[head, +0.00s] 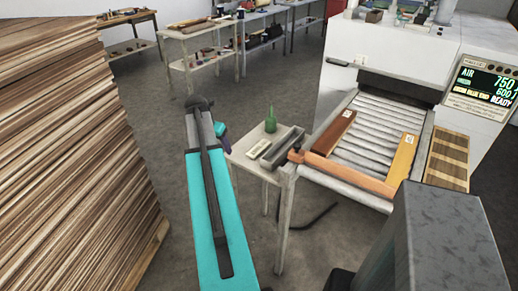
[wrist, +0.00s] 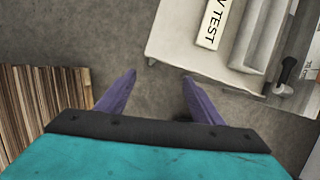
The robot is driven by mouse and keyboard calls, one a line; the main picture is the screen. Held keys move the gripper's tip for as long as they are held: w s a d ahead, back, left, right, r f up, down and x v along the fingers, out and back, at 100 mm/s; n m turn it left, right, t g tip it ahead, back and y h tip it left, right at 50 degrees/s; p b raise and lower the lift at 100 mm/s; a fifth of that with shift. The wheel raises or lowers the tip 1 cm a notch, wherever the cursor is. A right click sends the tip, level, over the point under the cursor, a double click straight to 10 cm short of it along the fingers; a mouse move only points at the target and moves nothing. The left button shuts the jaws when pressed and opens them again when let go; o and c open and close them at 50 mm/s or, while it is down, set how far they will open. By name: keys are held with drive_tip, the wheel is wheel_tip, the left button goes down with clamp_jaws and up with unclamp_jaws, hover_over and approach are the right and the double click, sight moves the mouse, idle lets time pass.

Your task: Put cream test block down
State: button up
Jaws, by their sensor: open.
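The cream test block (head: 258,147) lies flat on the small pale side table (head: 236,153), near its left side. In the wrist view the block (wrist: 212,24) shows at the top, with dark lettering ending in "TEST" and its upper end cut off. My gripper (wrist: 158,84) is open, its two purple fingers spread with only grey floor seen between them. The block is apart from the fingers, above and right of them in that view. In the head view my gripper (head: 224,138) is partly hidden by my arm, just left of the table.
A grey trough (head: 282,148) and a green bottle (head: 270,123) share the table with the block. The roller conveyor (head: 364,142) with wooden pieces stands to the right, by a white machine (head: 397,45). A tall timber stack (head: 62,150) fills the left.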

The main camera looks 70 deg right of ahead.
drive_tip(key=s+d+r+m, duration=0.2)
drive_tip(key=s+d+r, duration=0.4)
drive_tip(key=s, duration=0.4)
drive_tip(key=shift+d+r+h+p, duration=0.2)
drive_tip(key=shift+r+h+p, duration=0.05)
drive_tip(key=shift+h+p, duration=0.05)
drive_tip(key=shift+d+f, duration=0.1)
drive_tip(key=shift+f, duration=0.05)
drive_tip(key=p, duration=0.2)
approach(256, 150)
drive_tip(key=shift+x, duration=1.2)
drive_tip(key=shift+w+f, duration=0.1)
drive_tip(key=shift+f, duration=0.05)
drive_tip(key=shift+p+x, duration=1)
drive_tip(key=shift+x, duration=1.45)
